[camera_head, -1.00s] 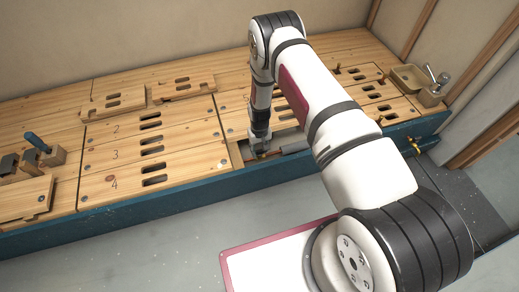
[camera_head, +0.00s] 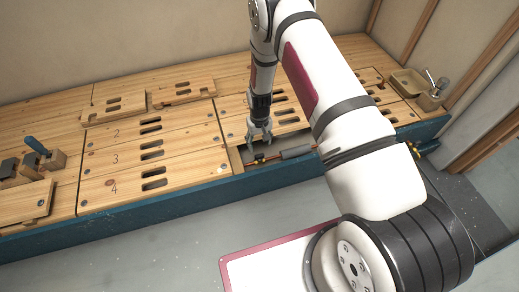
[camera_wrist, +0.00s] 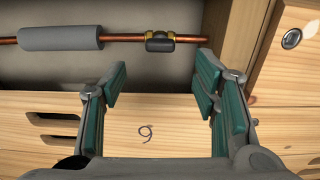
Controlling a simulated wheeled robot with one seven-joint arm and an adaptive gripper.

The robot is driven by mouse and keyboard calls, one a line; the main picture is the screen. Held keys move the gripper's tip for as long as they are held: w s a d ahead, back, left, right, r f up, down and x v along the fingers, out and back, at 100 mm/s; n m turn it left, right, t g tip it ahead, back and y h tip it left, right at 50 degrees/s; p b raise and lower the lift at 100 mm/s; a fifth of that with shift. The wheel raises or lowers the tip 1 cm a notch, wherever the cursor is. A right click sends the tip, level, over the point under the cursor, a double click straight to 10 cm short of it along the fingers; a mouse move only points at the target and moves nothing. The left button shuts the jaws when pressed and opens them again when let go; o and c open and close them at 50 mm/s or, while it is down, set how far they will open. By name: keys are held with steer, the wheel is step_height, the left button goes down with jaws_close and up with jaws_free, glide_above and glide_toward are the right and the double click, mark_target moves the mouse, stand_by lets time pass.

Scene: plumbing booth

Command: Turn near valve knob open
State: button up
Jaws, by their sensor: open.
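A dark knob-like piece with brass ends (camera_wrist: 160,41), which looks like the near valve knob, sits on a copper pipe (camera_wrist: 120,40) in the wrist view. The pipe runs through an open recess in the wooden bench; in the head view the pipe (camera_head: 272,157) shows below my gripper. My gripper (camera_wrist: 160,72) is open and empty, its green-padded fingers spread on either side of the picture's middle. The knob lies beyond the fingertips, between them in the picture and not gripped. My gripper (camera_head: 259,141) is over the recess in the head view, where the knob is hard to make out.
A grey sleeve (camera_wrist: 60,31) wraps the pipe left of the knob. A wooden panel marked with a digit (camera_wrist: 150,130) lies under my fingers. Wood (camera_wrist: 230,35) borders the recess at right.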

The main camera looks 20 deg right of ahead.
steer(key=shift+r, duration=1.85)
